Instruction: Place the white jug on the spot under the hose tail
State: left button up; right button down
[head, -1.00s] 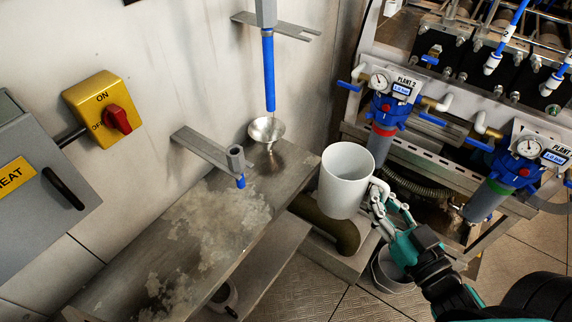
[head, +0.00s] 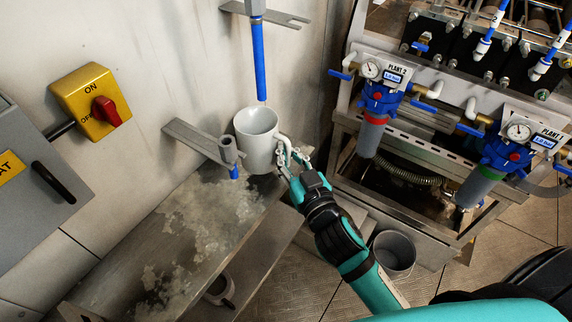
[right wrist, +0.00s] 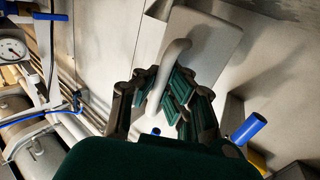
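The white jug (head: 257,138) is upright in the head view, in front of the wall at the back end of the metal shelf (head: 185,250). My right gripper (head: 287,163) is shut on its handle; in the right wrist view the fingers (right wrist: 165,95) close around the handle (right wrist: 172,62). A long blue hose tail (head: 258,60) hangs from a grey fitting, its lower end just above the jug's mouth. The spot beneath is hidden by the jug. I cannot tell whether the jug touches the shelf. My left gripper is not in view.
A bracket with a short blue outlet (head: 228,153) stands close left of the jug. Whitish deposits (head: 205,220) cover the shelf. A grey bucket (head: 393,253) stands on the floor. Plant filters (head: 378,110) are at right, and a yellow switch (head: 92,103) is on the wall.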

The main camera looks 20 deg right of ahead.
notch_tip(320, 180, down, 3)
jog(key=shift+s+f, duration=0.1)
jog(key=shift+w+a+f, duration=0.15)
jog(key=shift+w+f, duration=0.05)
jog(key=shift+f, duration=0.3)
jog(key=shift+f+b, duration=0.25)
jog(key=shift+b, duration=0.05)
jog(key=c, duration=1.5)
grip_release()
jog(key=shift+r, duration=0.1)
jog(key=shift+s+r, duration=0.1)
jog(key=shift+s, duration=0.05)
